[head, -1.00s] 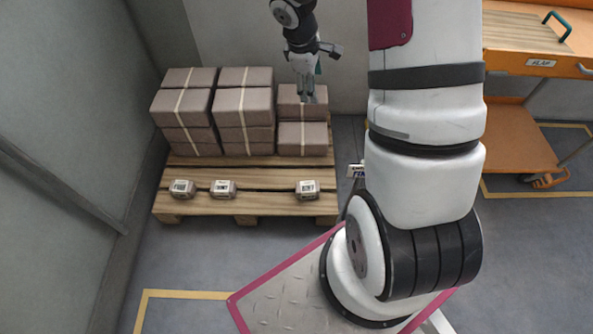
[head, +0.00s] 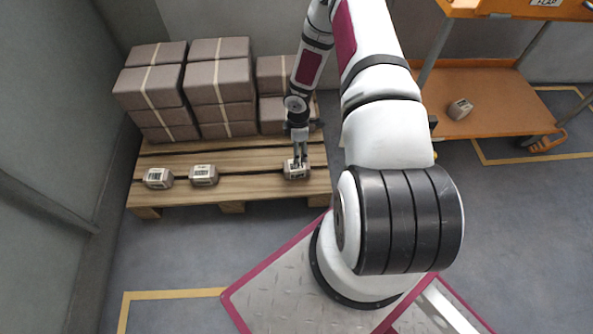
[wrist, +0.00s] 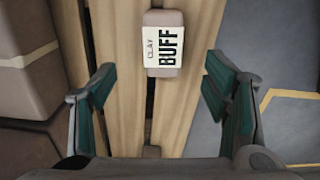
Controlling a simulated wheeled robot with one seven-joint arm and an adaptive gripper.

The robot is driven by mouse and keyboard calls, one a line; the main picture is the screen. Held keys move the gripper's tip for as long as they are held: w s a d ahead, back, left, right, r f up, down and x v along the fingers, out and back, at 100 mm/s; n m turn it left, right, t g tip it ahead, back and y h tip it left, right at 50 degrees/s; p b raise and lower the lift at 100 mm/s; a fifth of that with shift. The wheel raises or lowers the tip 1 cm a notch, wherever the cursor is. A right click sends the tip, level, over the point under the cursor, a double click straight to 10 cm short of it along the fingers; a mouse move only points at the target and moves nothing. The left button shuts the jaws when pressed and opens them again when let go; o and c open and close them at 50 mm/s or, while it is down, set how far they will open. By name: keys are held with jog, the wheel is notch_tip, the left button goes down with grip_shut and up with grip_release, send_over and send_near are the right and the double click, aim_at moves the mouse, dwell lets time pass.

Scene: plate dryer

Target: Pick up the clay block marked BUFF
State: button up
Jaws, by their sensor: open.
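The clay block marked BUFF (wrist: 164,44) lies on the pallet boards in the wrist view, label up, at the top centre between the lines of my fingers. In the head view the same block (head: 297,172) is the rightmost of three small blocks along the pallet's front, partly covered by my fingertips. My gripper (head: 299,160) points down at it from above. In the wrist view my gripper (wrist: 163,95) is open, with a green-padded finger on each side and nothing between them. I cannot tell the exact height of the fingertips over the block.
Two more labelled blocks, one in the middle (head: 204,175) and one at the left (head: 158,178), lie on the pallet (head: 250,190). Stacked strapped packs (head: 220,85) stand behind. An orange cart (head: 490,110) at the right carries another small block (head: 460,108).

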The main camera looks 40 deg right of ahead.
aim_at(297, 165)
notch_tip(297, 165, down, 6)
jog(key=shift+r+b, duration=0.1)
jog(key=shift+b, duration=0.85)
jog(key=shift+a+f+b, duration=0.15)
jog(key=shift+f+b, duration=0.65)
jog(key=shift+f, duration=0.55)
jog(key=shift+a+f+b, duration=0.15)
jog(key=shift+f+b, duration=0.6)
jog(key=shift+f, duration=0.6)
jog(key=shift+r, duration=0.15)
grip_shut()
